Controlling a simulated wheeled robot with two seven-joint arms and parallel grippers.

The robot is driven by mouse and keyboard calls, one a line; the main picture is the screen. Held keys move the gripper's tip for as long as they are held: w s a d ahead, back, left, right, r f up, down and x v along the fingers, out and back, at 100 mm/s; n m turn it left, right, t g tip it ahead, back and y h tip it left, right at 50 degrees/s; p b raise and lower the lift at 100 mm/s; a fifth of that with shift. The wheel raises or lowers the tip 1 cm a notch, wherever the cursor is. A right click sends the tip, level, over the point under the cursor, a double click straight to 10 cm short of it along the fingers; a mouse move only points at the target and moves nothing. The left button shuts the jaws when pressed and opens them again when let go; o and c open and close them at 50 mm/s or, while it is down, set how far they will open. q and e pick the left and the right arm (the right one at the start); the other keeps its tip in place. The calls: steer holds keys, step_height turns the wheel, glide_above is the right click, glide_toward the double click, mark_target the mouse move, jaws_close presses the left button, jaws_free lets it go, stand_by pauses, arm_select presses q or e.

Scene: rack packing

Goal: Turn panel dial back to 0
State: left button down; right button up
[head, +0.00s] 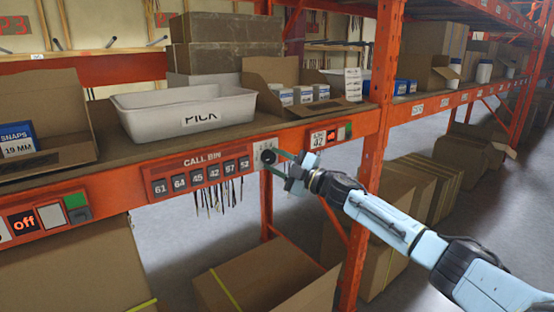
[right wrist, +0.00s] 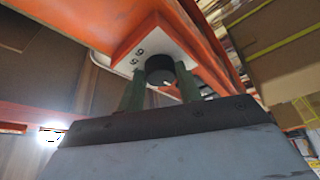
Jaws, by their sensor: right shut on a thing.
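The panel dial (right wrist: 160,69) is a round black knob on a small white plate (right wrist: 137,50) with printed numerals, fixed to the orange shelf beam. In the head view the dial (head: 268,156) shows at the right end of the red CALL BIN panel (head: 202,175). My right gripper (head: 280,160) reaches it from the right. In the right wrist view its two green fingers (right wrist: 160,84) stand on either side of the knob, shut on it. The setting the dial points to cannot be read clearly. My left gripper is out of view.
A white PICK bin (head: 185,112) and open cardboard boxes stand on the shelf above the beam. A button panel with a small display (head: 327,136) is right of the dial. Thin cords hang below CALL BIN. An orange upright (head: 375,140) stands close behind my right arm.

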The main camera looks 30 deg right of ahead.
stand_by(0.3)
steer(key=o, duration=1)
steer(key=shift+s, duration=0.1)
steer(key=shift+s+d+f, duration=0.15)
steer(key=shift+s+d, duration=0.05)
steer(key=shift+s, duration=0.05)
steer(key=shift+b+v, duration=1.35)
steer(key=shift+v, duration=4.9)
